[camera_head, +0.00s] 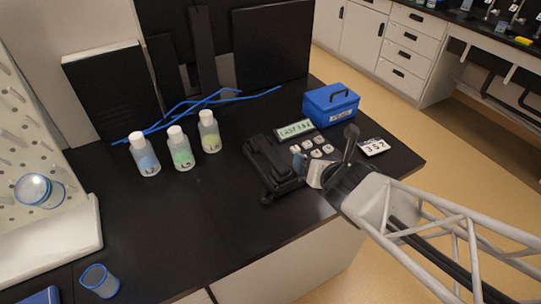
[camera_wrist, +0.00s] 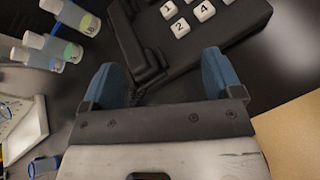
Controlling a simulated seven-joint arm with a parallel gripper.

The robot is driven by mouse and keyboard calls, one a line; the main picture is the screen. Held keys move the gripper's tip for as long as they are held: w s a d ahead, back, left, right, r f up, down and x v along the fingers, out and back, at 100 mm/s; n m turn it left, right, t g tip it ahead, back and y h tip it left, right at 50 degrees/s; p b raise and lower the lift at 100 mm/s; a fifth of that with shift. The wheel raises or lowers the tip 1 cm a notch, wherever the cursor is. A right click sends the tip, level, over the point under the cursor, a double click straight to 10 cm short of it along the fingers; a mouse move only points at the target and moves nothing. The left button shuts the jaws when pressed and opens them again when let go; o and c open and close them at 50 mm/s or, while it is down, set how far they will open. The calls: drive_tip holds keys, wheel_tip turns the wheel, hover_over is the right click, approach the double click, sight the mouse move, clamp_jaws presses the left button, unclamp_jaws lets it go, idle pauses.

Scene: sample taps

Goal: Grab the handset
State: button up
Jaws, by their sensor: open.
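The black handset (camera_head: 266,158) lies in its cradle on the left side of the black desk phone (camera_head: 293,130). In the wrist view the handset (camera_wrist: 128,38) runs down the left of the phone's keypad, its near end reaching toward the gap between my fingers. My gripper (camera_head: 312,168) is at the front right of the phone, close to its keys. In the wrist view my gripper (camera_wrist: 160,80) has its two blue fingertips spread wide, with nothing held between them. Whether a finger touches the phone cannot be told.
A blue box (camera_head: 331,104) stands behind the phone, and a small number card (camera_head: 374,147) lies to its right. Three capped bottles (camera_head: 181,148) stand to the left, before blue cable (camera_head: 200,103).

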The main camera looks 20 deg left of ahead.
sight(279, 162)
drive_tip(key=a+f+n+y, duration=0.1)
drive_tip(key=n, duration=0.1)
drive_tip(key=s+a+f+n+y, duration=0.1)
drive_tip(key=a+n, duration=0.1)
drive_tip(key=a+f+n+g, duration=0.1)
drive_tip(key=a+n, duration=0.1)
drive_tip(key=shift+s+y, duration=0.25)
drive_tip(key=shift+y, duration=0.15)
drive_tip(key=shift+x, duration=1.3)
drive_tip(key=shift+x, duration=2.55)
drive_tip(key=c, duration=1.1)
